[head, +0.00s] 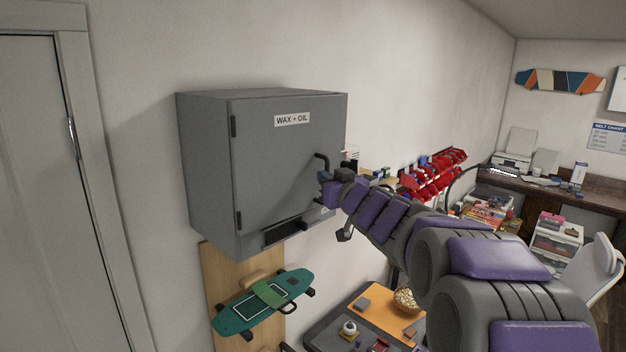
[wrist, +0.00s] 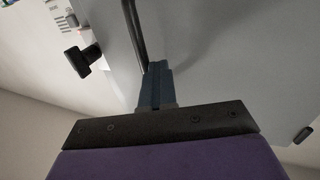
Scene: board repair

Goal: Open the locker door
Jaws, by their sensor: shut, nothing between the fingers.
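The grey locker (head: 205,165) hangs on the wall and bears a "WAX + OIL" label. Its door (head: 270,170) faces me and looks closed, with hinges on its left edge. A dark bar handle (head: 322,162) sits near the door's right edge; part of it is hidden behind my gripper. My gripper (head: 328,188) is at the handle. In the wrist view my gripper (wrist: 155,72) has its fingers together with nothing between them, right beside the handle bar (wrist: 136,35). I cannot tell whether they touch it.
A green skateboard (head: 262,302) hangs on a wooden panel below the locker. A dark cart with an orange mat (head: 388,312) stands below my arm. Red bins (head: 432,177) line the wall to the right. A white door (head: 45,200) is at the left.

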